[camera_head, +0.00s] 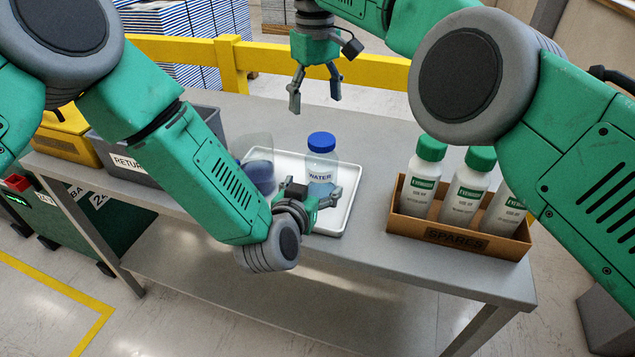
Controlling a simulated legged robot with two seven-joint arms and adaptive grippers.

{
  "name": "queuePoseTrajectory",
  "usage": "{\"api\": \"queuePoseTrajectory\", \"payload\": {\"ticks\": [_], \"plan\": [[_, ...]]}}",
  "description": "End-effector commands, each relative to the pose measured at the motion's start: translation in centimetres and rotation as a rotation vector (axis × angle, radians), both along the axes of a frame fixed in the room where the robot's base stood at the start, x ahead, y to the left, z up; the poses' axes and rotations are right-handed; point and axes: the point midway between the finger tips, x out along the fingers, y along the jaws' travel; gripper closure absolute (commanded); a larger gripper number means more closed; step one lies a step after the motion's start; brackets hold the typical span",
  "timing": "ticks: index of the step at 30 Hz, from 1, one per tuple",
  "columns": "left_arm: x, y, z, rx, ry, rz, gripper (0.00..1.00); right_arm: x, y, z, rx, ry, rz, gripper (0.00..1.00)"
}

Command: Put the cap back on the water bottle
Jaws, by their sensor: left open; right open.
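The water bottle (321,169) stands upright on a white tray. My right gripper (315,100) is open and empty, pointing down, above and behind the cap in the picture.
A clear container with blue liquid (258,174) stands left of the bottle on the white tray (338,222), partly behind my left arm. A "SPARES" box (455,237) holds green-capped bottles at right. A grey "RETURN" bin (118,148) and yellow bin (66,146) stand at left.

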Motion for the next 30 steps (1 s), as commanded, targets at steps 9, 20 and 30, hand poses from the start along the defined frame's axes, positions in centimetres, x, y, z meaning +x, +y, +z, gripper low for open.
{"api": "queuePoseTrajectory", "payload": {"ticks": [9, 20, 30], "plan": [[-5.9, 1.9, 1.8, 0.002, 0.004, -0.002, 0.22, 0.0, 0.0, 0.0, 0.000, 0.000, 0.000, 0.30], [-7.5, 2.5, 2.3, 0.000, 0.004, -0.001, 0.22, 0.0, 0.0, 0.0, 0.000, 0.000, 0.000, 0.30], [-7.5, 2.5, 2.3, 0.001, 0.004, -0.001, 0.22, 0.0, 0.0, 0.0, 0.000, 0.000, 0.000, 0.30]]}}
